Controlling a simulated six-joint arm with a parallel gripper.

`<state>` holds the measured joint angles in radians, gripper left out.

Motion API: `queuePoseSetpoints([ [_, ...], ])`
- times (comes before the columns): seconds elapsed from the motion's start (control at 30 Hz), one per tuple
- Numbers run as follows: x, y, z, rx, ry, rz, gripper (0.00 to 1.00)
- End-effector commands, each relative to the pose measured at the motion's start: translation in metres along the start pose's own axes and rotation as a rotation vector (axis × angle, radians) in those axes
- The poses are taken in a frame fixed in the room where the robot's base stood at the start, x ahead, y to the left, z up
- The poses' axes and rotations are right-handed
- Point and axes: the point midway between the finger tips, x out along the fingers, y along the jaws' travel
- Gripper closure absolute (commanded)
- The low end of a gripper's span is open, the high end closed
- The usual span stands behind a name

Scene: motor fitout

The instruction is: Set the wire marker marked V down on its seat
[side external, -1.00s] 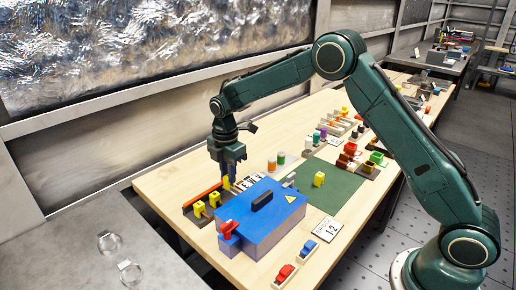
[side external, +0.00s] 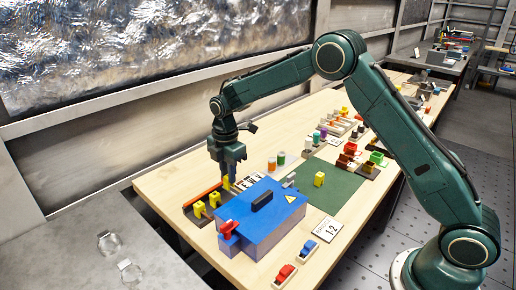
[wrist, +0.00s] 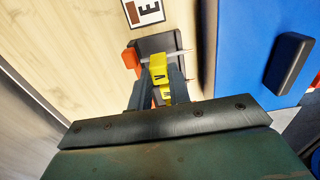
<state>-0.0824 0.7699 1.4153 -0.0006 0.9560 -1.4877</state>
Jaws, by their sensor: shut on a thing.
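My gripper (side external: 226,180) points down over the far end of a dark rail tray (side external: 190,218) with an orange-red strip along its back. It is shut on the yellow wire marker marked V (wrist: 158,72), which sits between the fingers in the wrist view. In the side view the marker shows only as a sliver of yellow at the fingertips. Two other yellow markers (side external: 200,209) (side external: 214,200) stand on the tray nearer the camera. The dark tray end (wrist: 152,44) shows beyond the marker. The seat under it and any gap there are hidden.
A blue box (side external: 262,222) with a black handle stands close beside the tray. White letter cards (side external: 250,181) lie behind it. Coloured cylinders stand farther back. Bare wood lies left of the gripper.

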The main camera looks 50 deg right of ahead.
Motion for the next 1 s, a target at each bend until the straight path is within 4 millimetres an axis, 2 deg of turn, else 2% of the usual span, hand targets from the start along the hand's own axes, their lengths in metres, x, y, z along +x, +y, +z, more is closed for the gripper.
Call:
queuePoseSetpoints([
  [1.0, 0.017, 0.0, 0.0, 0.0, 0.0, -0.001, 1.0],
])
